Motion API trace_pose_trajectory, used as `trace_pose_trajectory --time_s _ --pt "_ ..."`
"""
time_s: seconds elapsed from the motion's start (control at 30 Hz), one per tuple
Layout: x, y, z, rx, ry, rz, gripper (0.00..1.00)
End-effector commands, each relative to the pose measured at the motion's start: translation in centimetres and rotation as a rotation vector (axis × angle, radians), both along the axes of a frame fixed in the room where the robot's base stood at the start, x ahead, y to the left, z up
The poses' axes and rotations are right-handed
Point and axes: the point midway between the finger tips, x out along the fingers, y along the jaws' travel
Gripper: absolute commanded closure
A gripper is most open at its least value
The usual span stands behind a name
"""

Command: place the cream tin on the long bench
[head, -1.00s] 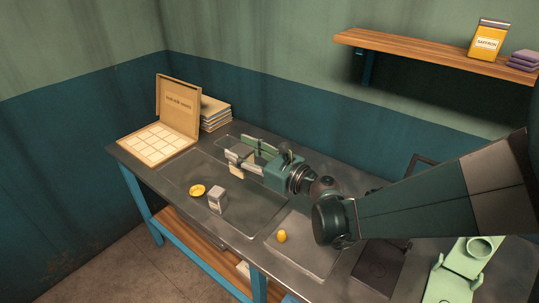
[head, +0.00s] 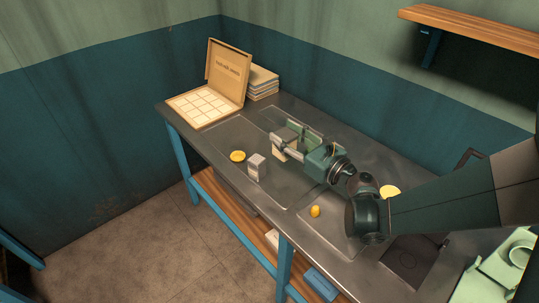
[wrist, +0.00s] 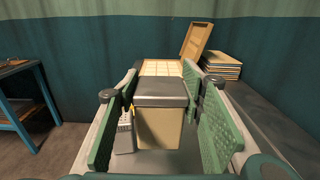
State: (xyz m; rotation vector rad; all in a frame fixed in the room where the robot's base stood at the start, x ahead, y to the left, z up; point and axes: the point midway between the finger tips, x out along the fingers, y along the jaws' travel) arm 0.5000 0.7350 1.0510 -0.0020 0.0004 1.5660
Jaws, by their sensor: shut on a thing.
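The cream tin (wrist: 158,128) has a cream body and a dark grey lid. In the wrist view it stands upright between the green ribbed pads of my gripper (wrist: 165,120). In the head view my gripper (head: 290,146) is over the metal-topped bench (head: 222,215) with blue legs, and only a small cream part of the tin (head: 278,153) shows. My gripper is shut on the tin. I cannot tell whether the tin's base touches the bench top.
A grey grater (head: 257,168) and a yellow dish (head: 238,156) stand left of my gripper. A yellow fruit (head: 315,211) lies nearer. An open box (head: 208,104) and stacked books (head: 262,82) are at the far end. Another blue-legged table (wrist: 22,75) shows at left.

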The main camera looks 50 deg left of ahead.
Motion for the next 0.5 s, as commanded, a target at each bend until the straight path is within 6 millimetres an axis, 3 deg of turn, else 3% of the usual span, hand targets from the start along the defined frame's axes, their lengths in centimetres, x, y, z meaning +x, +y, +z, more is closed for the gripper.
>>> trace_pose_trajectory --time_s 0.5 --pt "0.0 0.0 -5.6 0.0 0.0 0.0 0.78"
